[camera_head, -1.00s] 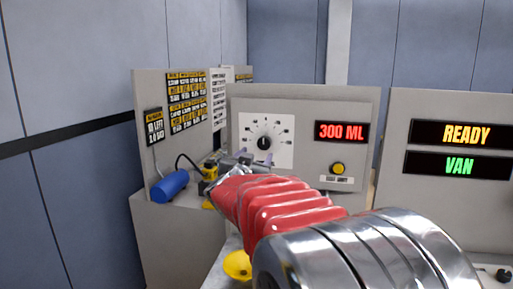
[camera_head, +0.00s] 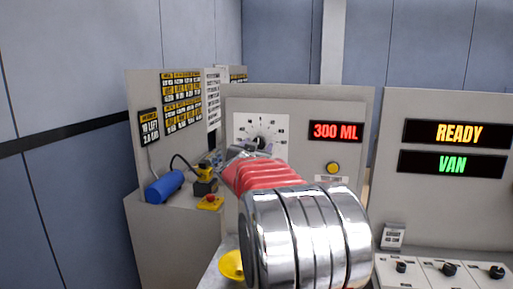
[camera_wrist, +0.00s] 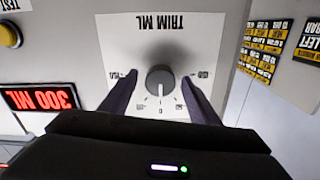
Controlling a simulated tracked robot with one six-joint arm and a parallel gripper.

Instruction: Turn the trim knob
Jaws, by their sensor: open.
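The trim knob (camera_wrist: 160,80) is a round dark grey knob on a white dial plate (camera_wrist: 205,35) marked "TRIM ML", upside down in the wrist view. My gripper (camera_wrist: 160,76) is open, with one dark finger on each side of the knob and a visible gap on both sides. I cannot tell how deep the fingertips reach along the knob. In the head view, the dial plate (camera_head: 245,124) is on the grey panel, and my red and chrome arm hides its lower part. The display (camera_head: 335,131) beside it reads "300 ML".
A yellow button (camera_head: 333,168) sits below the display. A blue cylinder (camera_head: 164,187) and a yellow box with a red button (camera_head: 209,203) stand on the left ledge. Screens at right read "READY" (camera_head: 458,133) and "VAN" (camera_head: 452,164). Several black knobs are below.

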